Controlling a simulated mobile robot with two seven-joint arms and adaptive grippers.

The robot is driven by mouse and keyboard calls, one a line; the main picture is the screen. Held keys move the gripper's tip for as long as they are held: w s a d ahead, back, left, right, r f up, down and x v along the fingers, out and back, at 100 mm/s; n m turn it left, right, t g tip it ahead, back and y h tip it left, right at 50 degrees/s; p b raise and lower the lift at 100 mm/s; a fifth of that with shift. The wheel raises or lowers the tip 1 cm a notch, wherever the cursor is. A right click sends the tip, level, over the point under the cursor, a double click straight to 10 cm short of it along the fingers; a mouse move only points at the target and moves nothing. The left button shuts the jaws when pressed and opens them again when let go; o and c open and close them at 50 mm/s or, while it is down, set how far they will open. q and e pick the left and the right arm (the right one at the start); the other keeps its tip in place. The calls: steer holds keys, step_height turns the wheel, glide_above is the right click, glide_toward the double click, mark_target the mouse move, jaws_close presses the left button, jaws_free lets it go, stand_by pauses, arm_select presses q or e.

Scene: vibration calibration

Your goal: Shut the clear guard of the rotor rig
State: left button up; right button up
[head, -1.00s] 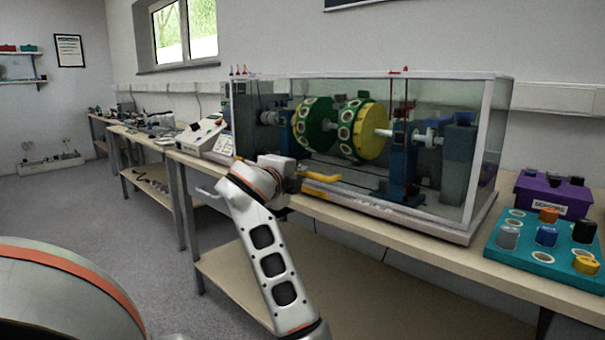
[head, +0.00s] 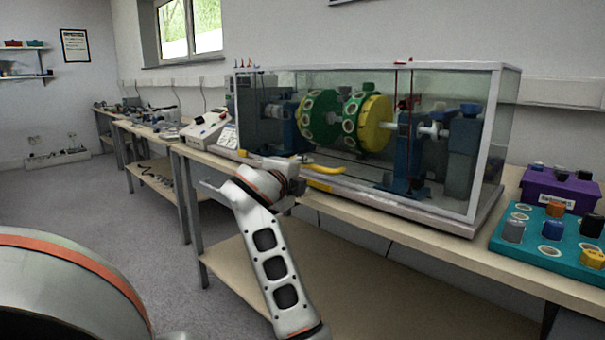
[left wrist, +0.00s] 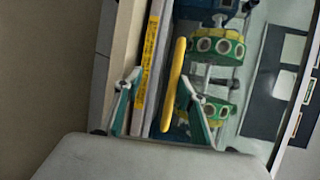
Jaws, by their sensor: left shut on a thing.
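The rotor rig has green and yellow rotor discs (head: 366,124) inside a clear guard (head: 440,88) with pale edges. The guard stands over the rig, its front panel low near the base (head: 420,212); I cannot tell whether a gap is left. A yellow handle (head: 325,169) juts out at its lower front and also shows in the left wrist view (left wrist: 174,82). My left gripper (head: 298,186) is at the handle's left end, shut on it. In the left wrist view its green fingers (left wrist: 160,108) stand either side of the handle. My right gripper is out of view.
A teal tray (head: 530,262) with several coloured knobs and a purple box (head: 556,190) stand on the bench right of the rig. A white instrument (head: 205,130) stands to the left. The floor (head: 90,200) at the left is clear.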

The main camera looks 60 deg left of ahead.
arm_select(q)
steer(key=shift+w+f, duration=0.15)
steer(key=shift+f, duration=0.35)
step_height(320, 180, up, 11)
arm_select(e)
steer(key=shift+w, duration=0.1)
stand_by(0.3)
